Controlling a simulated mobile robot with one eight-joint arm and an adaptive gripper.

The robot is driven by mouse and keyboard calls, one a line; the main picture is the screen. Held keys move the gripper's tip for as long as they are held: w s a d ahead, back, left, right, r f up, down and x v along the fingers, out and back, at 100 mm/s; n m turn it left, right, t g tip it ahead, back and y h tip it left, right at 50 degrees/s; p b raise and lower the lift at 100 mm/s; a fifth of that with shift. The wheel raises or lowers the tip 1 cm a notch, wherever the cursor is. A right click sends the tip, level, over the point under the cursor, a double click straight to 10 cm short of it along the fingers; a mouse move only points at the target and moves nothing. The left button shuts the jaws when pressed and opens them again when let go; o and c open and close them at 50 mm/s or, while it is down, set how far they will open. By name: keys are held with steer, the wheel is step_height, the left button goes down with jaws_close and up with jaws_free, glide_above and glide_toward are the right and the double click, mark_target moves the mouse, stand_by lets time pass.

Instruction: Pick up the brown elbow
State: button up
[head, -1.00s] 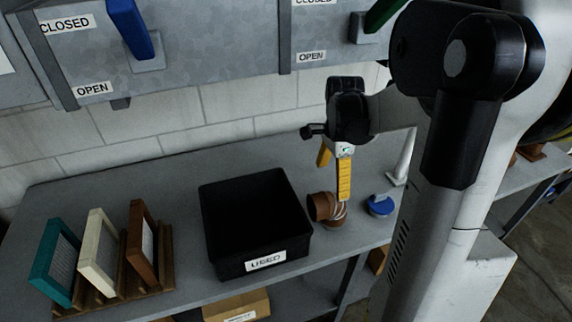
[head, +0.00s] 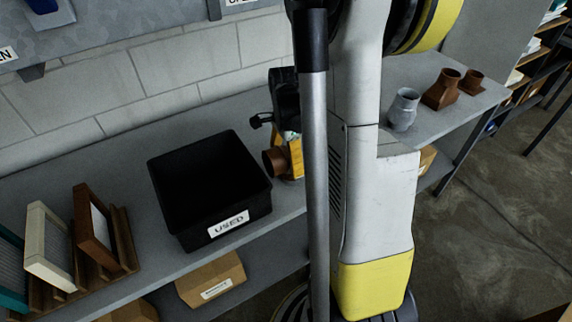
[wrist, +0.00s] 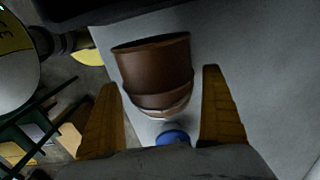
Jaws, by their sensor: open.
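The brown elbow (head: 273,161) is on the grey bench just right of the black bin, its open mouth facing left in the head view. In the wrist view the elbow (wrist: 158,75) shows large, with a pale band at its lower end. My gripper (wrist: 160,82) is open, one yellow finger on each side of the elbow, with visible gaps in the picture. In the head view my gripper (head: 293,158) is down at the elbow, and my own arm hides part of both. I cannot tell whether a finger touches it.
The black bin (head: 222,228) marked USED stands close left of the elbow. A blue object (wrist: 173,137) lies near it. Framed filters (head: 92,230) stand at left. A grey fitting (head: 404,108) and brown fittings (head: 442,92) sit on the bench at right.

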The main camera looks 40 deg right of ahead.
steer(key=c, duration=1.4)
steer(key=shift+r, duration=0.1)
